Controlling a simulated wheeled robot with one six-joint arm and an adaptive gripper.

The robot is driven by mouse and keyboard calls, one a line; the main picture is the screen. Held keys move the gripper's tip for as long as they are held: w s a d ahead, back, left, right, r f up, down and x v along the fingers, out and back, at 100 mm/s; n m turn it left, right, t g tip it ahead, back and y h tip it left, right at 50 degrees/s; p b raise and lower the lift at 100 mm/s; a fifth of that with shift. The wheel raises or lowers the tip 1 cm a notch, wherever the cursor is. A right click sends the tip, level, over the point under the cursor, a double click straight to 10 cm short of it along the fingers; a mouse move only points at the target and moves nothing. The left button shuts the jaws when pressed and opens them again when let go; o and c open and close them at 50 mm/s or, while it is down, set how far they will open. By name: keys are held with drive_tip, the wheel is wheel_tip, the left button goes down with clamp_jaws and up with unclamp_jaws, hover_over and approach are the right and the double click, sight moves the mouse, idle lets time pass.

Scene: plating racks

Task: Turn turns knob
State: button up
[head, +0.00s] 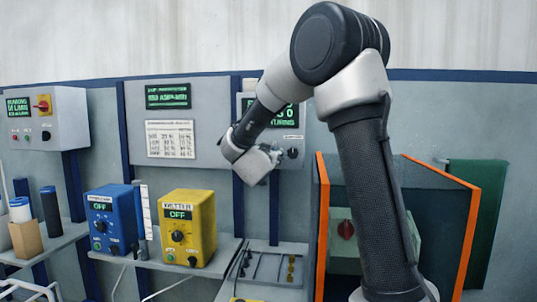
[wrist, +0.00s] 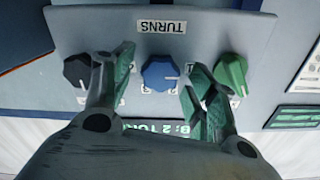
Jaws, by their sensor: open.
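The wrist view shows a grey panel upside down, with a blue knob (wrist: 158,72) in the middle beside a label reading TURNS (wrist: 162,27). A black knob (wrist: 77,70) is on the left and a green knob (wrist: 231,72) on the right. My gripper (wrist: 158,64) is open, with one finger on each side of the blue knob; I cannot tell whether they touch it.
A blue box (head: 110,222) and a yellow box (head: 188,227), both reading OFF, stand on the shelf at left. A grey control box (head: 72,118) with a red knob hangs at far left. An orange-edged enclosure (head: 322,228) stands at right, behind my arm.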

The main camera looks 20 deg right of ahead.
drive_tip(key=shift+w+d, duration=0.1)
drive_tip(key=shift+w, duration=0.05)
drive_tip(key=c, duration=1)
drive_tip(key=shift+m, duration=0.3)
drive_tip(key=m, duration=1.1)
drive_tip(key=shift+d+f, duration=0.1)
drive_tip(key=shift+f, duration=0.05)
